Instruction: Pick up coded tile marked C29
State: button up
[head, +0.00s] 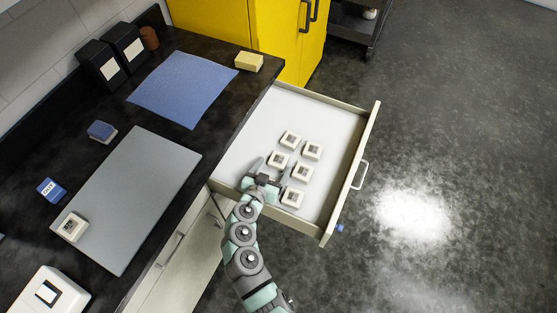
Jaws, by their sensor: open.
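Several white coded tiles with dark square codes lie in the open drawer: one at the back (290,139), one at the right (312,150), one at the left (278,159), one in the middle (301,171) and one at the front (292,197). Another coded tile (73,227) lies on the grey board on the counter. The markings are too small to read, so I cannot tell which is C29. My gripper (268,169) is open, over the drawer beside the left and front tiles. Its jaws look empty; the arm hides part of the drawer's near left corner.
The drawer (345,170) has raised walls and is pulled out from the dark counter. On the counter are a grey board (135,190), a blue cloth (183,88), a yellow sponge (249,61), small blue items and black boxes. A yellow cabinet (235,25) stands behind.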

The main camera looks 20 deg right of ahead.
aim_at(278, 161)
jog(key=x, duration=0.3)
jog(key=shift+w+d+r, duration=0.15)
jog(key=shift+w+d, duration=0.05)
jog(key=shift+s, duration=0.1)
jog(key=shift+c, duration=0.3)
jog(key=c, duration=1.5)
jog(key=shift+c, duration=0.2)
jog(key=shift+r, duration=0.1)
